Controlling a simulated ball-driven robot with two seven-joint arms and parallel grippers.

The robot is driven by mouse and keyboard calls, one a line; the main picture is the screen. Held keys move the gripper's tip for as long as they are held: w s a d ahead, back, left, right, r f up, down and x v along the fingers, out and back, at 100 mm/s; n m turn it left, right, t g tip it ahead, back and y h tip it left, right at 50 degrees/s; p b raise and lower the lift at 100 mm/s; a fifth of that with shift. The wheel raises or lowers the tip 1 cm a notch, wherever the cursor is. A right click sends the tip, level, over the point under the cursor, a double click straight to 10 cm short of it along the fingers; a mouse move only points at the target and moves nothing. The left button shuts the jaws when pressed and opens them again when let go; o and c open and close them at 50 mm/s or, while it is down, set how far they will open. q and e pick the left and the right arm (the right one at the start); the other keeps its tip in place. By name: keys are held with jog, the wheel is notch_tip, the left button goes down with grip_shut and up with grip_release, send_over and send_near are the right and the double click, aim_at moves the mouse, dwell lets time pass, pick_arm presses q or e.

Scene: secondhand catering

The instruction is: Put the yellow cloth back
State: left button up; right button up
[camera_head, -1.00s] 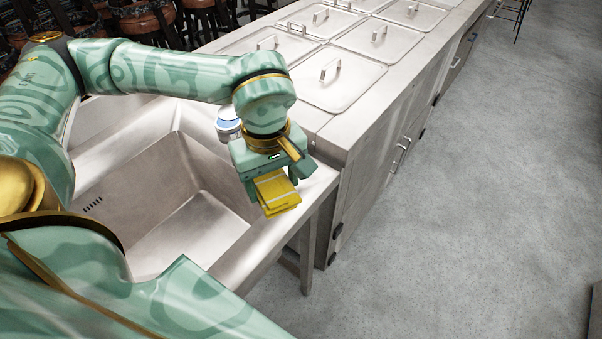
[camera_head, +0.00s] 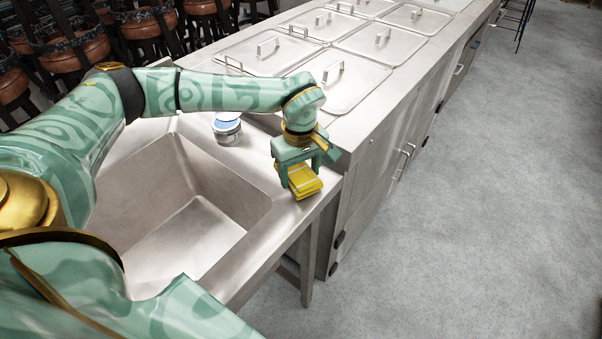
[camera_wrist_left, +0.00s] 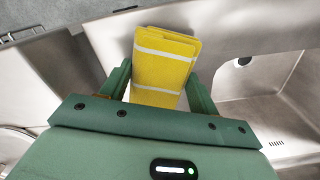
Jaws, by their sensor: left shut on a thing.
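The yellow cloth (camera_head: 304,182) is folded, with pale stripes. My left gripper (camera_head: 297,180) is shut on it, over the right rim of the sink counter (camera_head: 262,172). In the left wrist view the cloth (camera_wrist_left: 165,62) sticks out between the two green fingers of the left gripper (camera_wrist_left: 158,88). I cannot tell whether the cloth touches the counter. My right gripper is not in view.
A sink basin (camera_head: 185,215) lies left of the gripper. A round tin with a blue top (camera_head: 227,127) stands on the counter behind the basin. A steel unit with lidded wells (camera_head: 345,75) adjoins on the right. Open floor (camera_head: 480,200) lies beyond.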

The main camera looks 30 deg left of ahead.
aim_at(300, 173)
pick_arm(q)
jog(key=shift+f, duration=0.2)
jog(key=shift+f, duration=0.1)
jog(key=o, duration=0.9)
jog(key=shift+o, duration=0.2)
notch_tip(300, 173, up, 12)
jog(key=p, duration=0.3)
